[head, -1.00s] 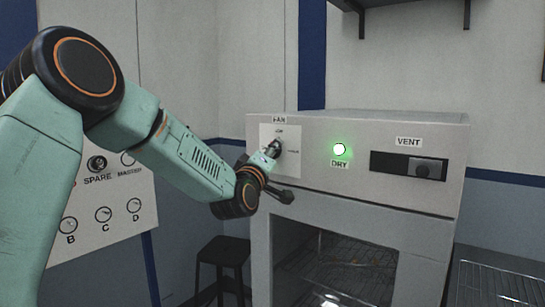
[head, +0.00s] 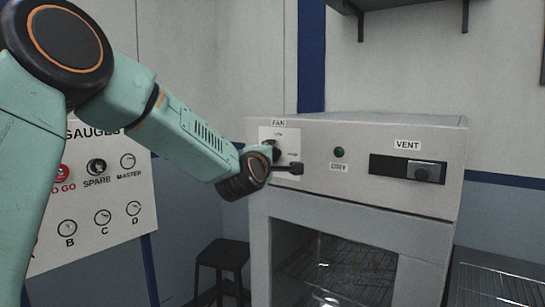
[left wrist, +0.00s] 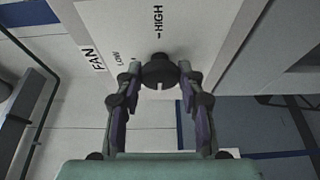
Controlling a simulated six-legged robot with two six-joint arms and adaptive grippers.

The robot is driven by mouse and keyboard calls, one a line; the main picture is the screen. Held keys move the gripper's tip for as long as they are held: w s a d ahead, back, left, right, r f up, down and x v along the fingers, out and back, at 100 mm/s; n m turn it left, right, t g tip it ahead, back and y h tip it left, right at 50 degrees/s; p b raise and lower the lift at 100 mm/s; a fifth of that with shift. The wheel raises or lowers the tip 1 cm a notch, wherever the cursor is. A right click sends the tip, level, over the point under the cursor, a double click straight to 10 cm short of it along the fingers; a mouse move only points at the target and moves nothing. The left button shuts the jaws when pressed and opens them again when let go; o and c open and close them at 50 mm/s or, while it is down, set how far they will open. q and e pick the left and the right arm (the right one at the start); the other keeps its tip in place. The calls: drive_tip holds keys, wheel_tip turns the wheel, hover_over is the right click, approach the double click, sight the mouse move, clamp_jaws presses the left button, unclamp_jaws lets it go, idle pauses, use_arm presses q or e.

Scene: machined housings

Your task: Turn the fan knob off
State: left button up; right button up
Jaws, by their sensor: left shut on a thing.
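The fan knob (left wrist: 160,70) is a dark round knob on a white plate (head: 291,139) at the left of the oven's front panel. In the left wrist view a pale notch on it points down, away from the HIGH mark; LOW is to its upper left. My left gripper (left wrist: 160,78) is shut on the knob, one finger at each side. In the head view my left wrist hides most of the knob. The indicator lamp (head: 339,152) right of the plate is dark green and unlit. My right gripper is not in view.
The grey oven (head: 325,208) has a VENT slider (head: 421,172) at right and a glass window below. A gauge board (head: 112,215) stands at left behind my arm. A dark stool (head: 222,256) is below, a wire rack (head: 500,285) at lower right.

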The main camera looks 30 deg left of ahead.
use_arm(q)
drive_tip(key=shift+f, duration=0.1)
idle(0.3)
drive_tip(key=o, duration=1.1)
drive_tip(key=shift+s+a, duration=0.25)
drive_tip(key=shift+s, duration=0.1)
drive_tip(key=shift+o, duration=0.2)
drive_tip(key=v, duration=0.7)
drive_tip(key=shift+d, duration=0.25)
drive_tip(key=shift+s+a, duration=0.1)
